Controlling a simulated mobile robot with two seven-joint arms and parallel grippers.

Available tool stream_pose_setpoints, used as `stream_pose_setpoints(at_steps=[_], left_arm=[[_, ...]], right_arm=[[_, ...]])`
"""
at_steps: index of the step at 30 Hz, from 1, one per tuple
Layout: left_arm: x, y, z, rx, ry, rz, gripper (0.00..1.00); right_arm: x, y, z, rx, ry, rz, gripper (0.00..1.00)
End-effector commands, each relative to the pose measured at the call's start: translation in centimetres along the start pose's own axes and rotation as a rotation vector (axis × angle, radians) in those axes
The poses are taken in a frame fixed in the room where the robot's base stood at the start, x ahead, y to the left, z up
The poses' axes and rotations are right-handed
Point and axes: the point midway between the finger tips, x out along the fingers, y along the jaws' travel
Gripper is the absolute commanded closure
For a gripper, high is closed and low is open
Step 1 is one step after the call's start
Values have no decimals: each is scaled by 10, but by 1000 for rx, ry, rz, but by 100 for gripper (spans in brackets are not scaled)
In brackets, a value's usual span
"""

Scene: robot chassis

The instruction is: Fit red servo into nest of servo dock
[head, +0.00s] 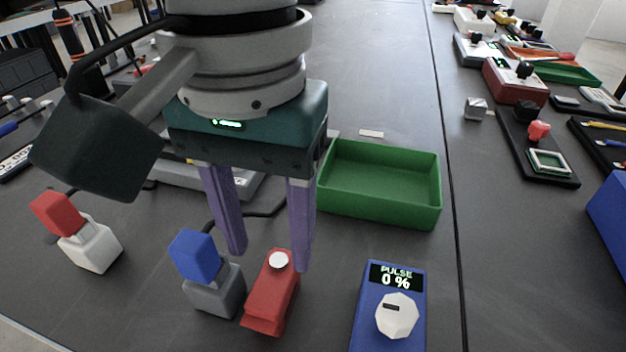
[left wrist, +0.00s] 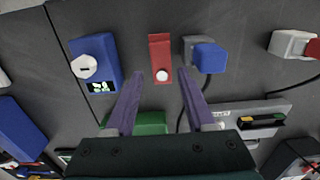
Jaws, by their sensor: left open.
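The red servo (head: 268,305), a small red block with a round white horn, lies on the dark bench. It also shows in the left wrist view (left wrist: 160,50). My left gripper (head: 270,259) is open and empty, pointing down above the servo's far end. In the left wrist view, the servo's white-horn end lies between the two purple fingertips (left wrist: 162,79); contact cannot be told. A grey unit (head: 240,186) behind the gripper, possibly the servo dock, is partly hidden in the head view. The left wrist view shows its dark recess (left wrist: 262,121). My right gripper is not in view.
A grey block with a blue top (head: 196,257) stands close left of the servo. A blue PULSE box (head: 372,325) stands to its right. A green tray (head: 380,210) lies behind, and a white block with a red top (head: 95,250) stands at far left.

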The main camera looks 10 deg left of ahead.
Motion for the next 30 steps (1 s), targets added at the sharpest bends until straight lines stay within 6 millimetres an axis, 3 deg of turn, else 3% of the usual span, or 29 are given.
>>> stream_pose_setpoints(at_steps=[12,20,30], left_arm=[[54,-2,0,-1,-3,0,45],[57,-2,-1,0,0,0,45],[57,-2,-1,0,0,0,81]], right_arm=[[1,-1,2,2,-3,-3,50],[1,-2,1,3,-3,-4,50],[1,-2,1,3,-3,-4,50]])
